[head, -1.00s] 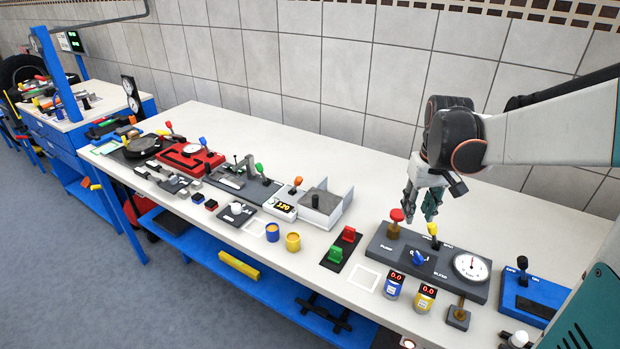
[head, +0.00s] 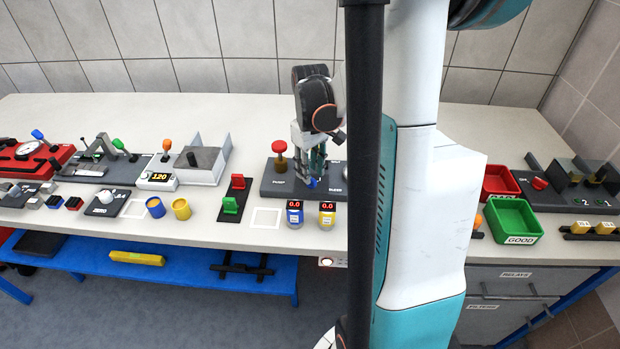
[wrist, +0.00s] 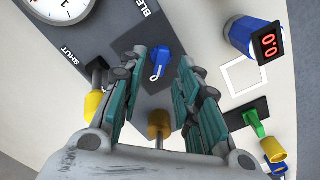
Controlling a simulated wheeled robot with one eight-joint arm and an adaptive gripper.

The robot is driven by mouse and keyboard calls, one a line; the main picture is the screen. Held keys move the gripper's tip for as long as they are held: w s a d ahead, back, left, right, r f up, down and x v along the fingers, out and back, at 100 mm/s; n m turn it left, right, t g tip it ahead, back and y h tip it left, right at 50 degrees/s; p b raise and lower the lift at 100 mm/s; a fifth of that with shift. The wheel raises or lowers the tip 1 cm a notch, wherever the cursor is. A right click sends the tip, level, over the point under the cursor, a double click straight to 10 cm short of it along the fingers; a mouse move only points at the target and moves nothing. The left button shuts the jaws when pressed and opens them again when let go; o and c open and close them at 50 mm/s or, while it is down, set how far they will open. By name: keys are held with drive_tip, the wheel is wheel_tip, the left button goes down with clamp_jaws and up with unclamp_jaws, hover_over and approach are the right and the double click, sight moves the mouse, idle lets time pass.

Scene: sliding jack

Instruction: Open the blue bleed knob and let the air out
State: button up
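The blue bleed knob (head: 311,183) sits on the dark grey panel (head: 279,188), which carries a red-topped knob (head: 279,147) on a brass stem. My gripper (head: 316,170) is just above the blue knob and partly hides it in the head view. In the wrist view, the blue knob (wrist: 161,62) with its white pointer lies between and beyond my two spread fingers (wrist: 163,65). The fingers are open, with nothing held. Whether they touch the knob cannot be told. The word BLEED is partly readable near the knob, and a white dial (wrist: 58,8) is at upper left.
My own arm hides the panel's right side in the head view.

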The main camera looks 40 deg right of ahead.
drive_tip(key=shift+f+b, duration=0.3)
drive_tip(key=shift+f, duration=0.9)
clamp_jaws()
